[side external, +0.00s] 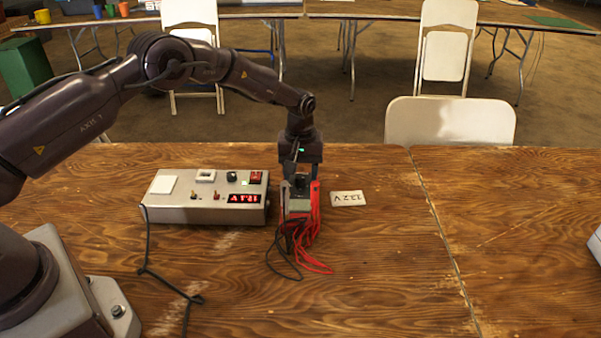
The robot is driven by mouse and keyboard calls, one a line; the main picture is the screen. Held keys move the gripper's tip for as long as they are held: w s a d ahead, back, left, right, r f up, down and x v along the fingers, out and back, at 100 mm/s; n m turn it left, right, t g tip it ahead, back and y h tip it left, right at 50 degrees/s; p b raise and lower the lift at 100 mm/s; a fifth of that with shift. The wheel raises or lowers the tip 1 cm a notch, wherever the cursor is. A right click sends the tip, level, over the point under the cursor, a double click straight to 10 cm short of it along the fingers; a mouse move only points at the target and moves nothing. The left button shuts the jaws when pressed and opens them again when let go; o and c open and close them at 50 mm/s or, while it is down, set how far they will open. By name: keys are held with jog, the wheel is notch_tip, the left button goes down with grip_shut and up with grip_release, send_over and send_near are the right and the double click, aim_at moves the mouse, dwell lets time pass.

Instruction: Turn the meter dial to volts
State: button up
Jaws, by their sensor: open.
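The charger box (205,206), a light grey unit with switches, small knobs and a red lit display (243,198), sits on the wooden table left of my gripper. My gripper (299,182) points straight down just right of the box, over a small grey block-like thing (299,205) that may be the meter. Its jaws are open; I cannot tell whether they touch it. Any dial on it is hidden by the gripper or too small to make out. Red leads (314,225) and black leads (288,247) lie bunched around the grey thing.
A white card marked "12.2V" (348,198) lies right of the leads. A dark cable (147,245) runs from the box to the front edge. The table's right half (520,230) is mostly clear. A white chair (450,122) stands behind the table.

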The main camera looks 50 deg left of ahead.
jog(key=shift+f, duration=0.45)
jog(key=shift+c, duration=0.4)
jog(key=c, duration=0.8)
jog(key=shift+c, duration=0.2)
jog(key=shift+m, duration=0.3)
jog(key=m, duration=0.5)
jog(key=shift+m, duration=0.3)
jog(key=m, duration=0.5)
jog(key=shift+r, duration=0.1)
jog(key=shift+m, duration=0.4)
